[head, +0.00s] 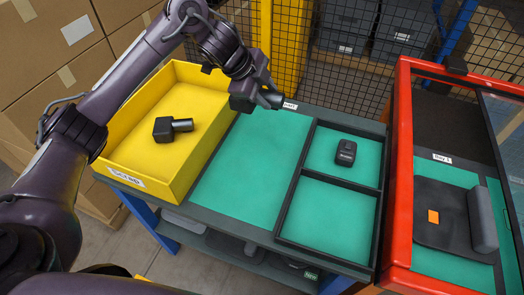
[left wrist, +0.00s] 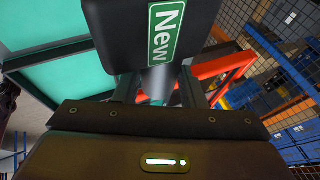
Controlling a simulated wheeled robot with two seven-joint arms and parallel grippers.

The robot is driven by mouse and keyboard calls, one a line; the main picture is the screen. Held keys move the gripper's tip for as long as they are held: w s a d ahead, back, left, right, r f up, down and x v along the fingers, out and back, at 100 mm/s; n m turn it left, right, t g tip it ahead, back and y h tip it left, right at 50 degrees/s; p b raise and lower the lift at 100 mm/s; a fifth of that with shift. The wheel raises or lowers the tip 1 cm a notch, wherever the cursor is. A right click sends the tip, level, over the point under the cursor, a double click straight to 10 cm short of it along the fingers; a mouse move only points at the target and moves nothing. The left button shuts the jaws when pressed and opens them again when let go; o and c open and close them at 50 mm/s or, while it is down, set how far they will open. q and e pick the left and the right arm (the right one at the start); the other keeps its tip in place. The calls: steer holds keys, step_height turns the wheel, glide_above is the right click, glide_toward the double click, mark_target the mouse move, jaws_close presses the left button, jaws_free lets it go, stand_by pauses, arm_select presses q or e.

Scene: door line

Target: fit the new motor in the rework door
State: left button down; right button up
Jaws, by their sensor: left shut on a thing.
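My left gripper (head: 260,84) is raised above the back edge of the green bench, shut on the new motor. In the left wrist view the motor (left wrist: 140,30) is a dark block with a green "New" label. Its grey cylinder sits between the fingers. In the head view the motor's dark block (head: 242,102) hangs below the hand. The rework door (head: 445,212) appears to be the dark panel with an orange tag lying in the red-framed bay (head: 402,170) at right. Its motor seat cannot be made out. My right gripper is out of view.
A yellow bin (head: 150,178) at left holds another motor (head: 170,129). A black divided tray (head: 285,215) has a small black device (head: 345,152) in its back compartment; the front one is empty. The green bench middle is clear. Mesh fencing (head: 350,85) stands behind.

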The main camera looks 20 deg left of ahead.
arm_select(q)
steer(key=shift+d+f, duration=0.1)
steer(key=shift+f, duration=0.2)
step_height(320, 180, down, 14)
steer(key=shift+w+d+f+b, duration=0.1)
steer(key=shift+f+b, duration=0.05)
steer(key=shift+b, duration=0.5)
steer(key=shift+f, duration=0.6)
step_height(320, 180, down, 3)
steer(key=shift+r+p, duration=0.1)
steer(key=shift+p, duration=0.3)
steer(key=shift+f, duration=0.35)
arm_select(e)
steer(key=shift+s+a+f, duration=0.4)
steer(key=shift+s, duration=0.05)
arm_select(q)
steer(key=c, duration=0.9)
jaws_free()
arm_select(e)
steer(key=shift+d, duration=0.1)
